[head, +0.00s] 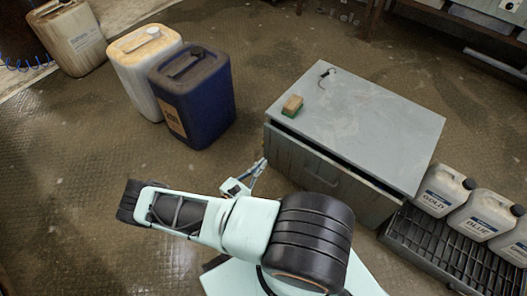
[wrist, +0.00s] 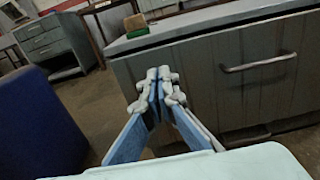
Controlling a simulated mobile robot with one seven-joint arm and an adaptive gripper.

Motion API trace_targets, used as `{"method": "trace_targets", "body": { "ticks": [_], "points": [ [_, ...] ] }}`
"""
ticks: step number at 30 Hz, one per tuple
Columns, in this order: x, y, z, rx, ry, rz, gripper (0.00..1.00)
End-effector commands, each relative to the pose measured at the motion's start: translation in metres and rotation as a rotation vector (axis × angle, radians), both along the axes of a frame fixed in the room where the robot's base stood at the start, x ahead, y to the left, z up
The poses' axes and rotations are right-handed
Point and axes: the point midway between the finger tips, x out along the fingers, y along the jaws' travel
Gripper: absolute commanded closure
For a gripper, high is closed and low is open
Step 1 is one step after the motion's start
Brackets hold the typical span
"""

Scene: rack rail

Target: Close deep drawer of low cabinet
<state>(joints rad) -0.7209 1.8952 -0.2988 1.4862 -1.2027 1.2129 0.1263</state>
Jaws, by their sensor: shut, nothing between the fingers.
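The low grey cabinet (head: 365,115) stands right of centre in the head view. A tall drawer front (head: 330,180) sticks out a little from under its top, with a dark gap behind its upper edge. In the wrist view the drawer front (wrist: 215,85) fills the right half, with a bar handle (wrist: 258,63) across it. My gripper (head: 262,164) is by the drawer's left front edge; in the wrist view its fingers (wrist: 162,75) are together and empty, left of the handle. Whether they touch the front, I cannot tell. The drawer's inside is hidden.
A sponge (head: 292,105) and a small black hook-shaped item (head: 325,75) lie on the cabinet top. A blue canister (head: 195,95) stands left of the cabinet. Pale jugs (head: 442,190) sit on a black grate (head: 440,245) at right. Floor between canister and cabinet is clear.

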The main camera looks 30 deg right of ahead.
Motion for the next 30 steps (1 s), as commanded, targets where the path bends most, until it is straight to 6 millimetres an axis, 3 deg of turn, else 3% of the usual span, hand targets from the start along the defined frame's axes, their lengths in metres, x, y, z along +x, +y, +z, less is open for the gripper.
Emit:
{"method": "trace_targets", "body": {
  "ticks": [12, 18, 30],
  "points": [
    [0.031, -0.08, -0.001, -0.001, 0.001, -0.003, 1.0],
    [0.043, -0.108, -0.001, -0.002, 0.0, -0.002, 1.0],
    [0.049, -0.119, 0.0, -0.001, 0.001, 0.0, 1.0]
  ]
}}
